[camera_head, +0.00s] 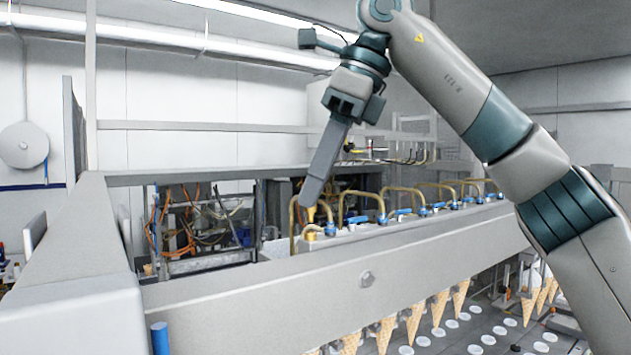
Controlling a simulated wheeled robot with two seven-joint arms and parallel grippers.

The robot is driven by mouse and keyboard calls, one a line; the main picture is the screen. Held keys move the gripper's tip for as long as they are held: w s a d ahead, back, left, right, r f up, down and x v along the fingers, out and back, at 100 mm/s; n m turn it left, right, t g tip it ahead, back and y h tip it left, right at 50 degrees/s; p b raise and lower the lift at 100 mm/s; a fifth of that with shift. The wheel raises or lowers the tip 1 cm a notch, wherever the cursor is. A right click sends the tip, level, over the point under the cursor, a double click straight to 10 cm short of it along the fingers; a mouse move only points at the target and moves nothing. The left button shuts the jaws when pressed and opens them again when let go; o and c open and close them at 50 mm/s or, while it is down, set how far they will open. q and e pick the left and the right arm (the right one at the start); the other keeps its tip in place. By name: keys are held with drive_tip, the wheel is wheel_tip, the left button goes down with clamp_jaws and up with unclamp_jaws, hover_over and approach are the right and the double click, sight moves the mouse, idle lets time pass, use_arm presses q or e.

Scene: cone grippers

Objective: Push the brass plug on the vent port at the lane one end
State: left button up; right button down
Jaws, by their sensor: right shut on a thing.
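My right gripper (306,199) reaches down from the upper right, its long grey fingers slanting to the lower left. It is shut on the brass plug (311,214), a small gold-coloured piece showing just below the fingertips. The fingers hide most of the plug. Right below is a brass fitting (312,236), the vent port, at the near left end of the row of pipes. I cannot tell whether the plug touches the port or sits in it. My left gripper is not in view.
A curved brass pipe (341,205) and blue valve handles (357,219) stand close to the right of the port, with more along the rail. A grey beam (250,296) crosses in front. Wafer cones (415,322) hang below it. Cables (188,225) fill an open bay behind.

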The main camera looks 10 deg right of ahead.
drive_tip(key=shift+f+b, duration=0.85)
drive_tip(key=shift+f, duration=0.4)
idle(1.8)
drive_tip(key=c, duration=1.8)
unclamp_jaws()
drive_tip(key=shift+o, duration=0.7)
drive_tip(key=shift+s, duration=0.15)
drive_tip(key=shift+o, duration=1)
drive_tip(key=shift+s+a+r, duration=0.1)
